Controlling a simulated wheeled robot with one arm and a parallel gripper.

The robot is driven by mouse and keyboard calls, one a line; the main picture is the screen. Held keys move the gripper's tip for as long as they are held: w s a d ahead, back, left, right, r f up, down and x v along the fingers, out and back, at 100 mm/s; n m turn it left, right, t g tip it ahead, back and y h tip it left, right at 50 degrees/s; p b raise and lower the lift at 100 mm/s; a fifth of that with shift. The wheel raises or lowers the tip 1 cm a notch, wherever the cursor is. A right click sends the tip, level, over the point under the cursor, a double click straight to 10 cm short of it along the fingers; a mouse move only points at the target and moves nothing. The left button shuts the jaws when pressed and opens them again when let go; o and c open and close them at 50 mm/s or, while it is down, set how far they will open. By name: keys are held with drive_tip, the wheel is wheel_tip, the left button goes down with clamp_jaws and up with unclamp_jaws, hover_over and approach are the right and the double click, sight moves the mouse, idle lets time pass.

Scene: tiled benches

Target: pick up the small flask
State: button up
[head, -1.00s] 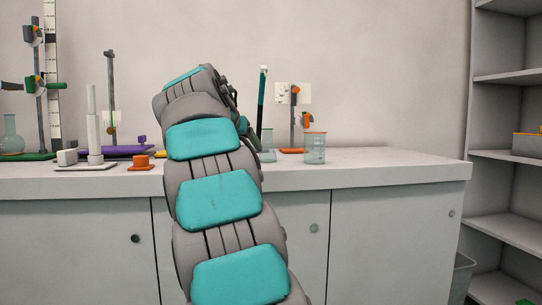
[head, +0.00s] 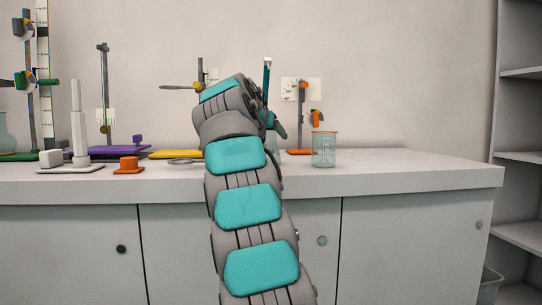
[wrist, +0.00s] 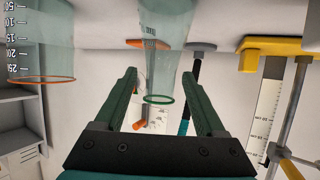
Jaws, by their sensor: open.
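The small flask (wrist: 160,55) is clear glass with a green rim, and it shows upside down in the wrist view. It widens toward its base at the top of the picture. My gripper (wrist: 160,73) is open, with one green finger on each side of the flask's neck in that view. I see no finger touching the glass, and I cannot tell whether the fingertips reach past the neck. In the head view my arm hides most of the flask and the fingers.
A graduated beaker (head: 324,150) with an orange rim stands close by; it also shows in the wrist view (wrist: 42,45). A teal and black rod (head: 267,82) stands behind. A yellow-based stand (head: 178,154) is left of my arm. The right bench end is clear.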

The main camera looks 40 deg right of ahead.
sight(274, 137)
drive_tip(key=shift+x, duration=1.55)
drive_tip(key=shift+r, duration=0.1)
drive_tip(key=shift+c, duration=0.2)
clamp_jaws()
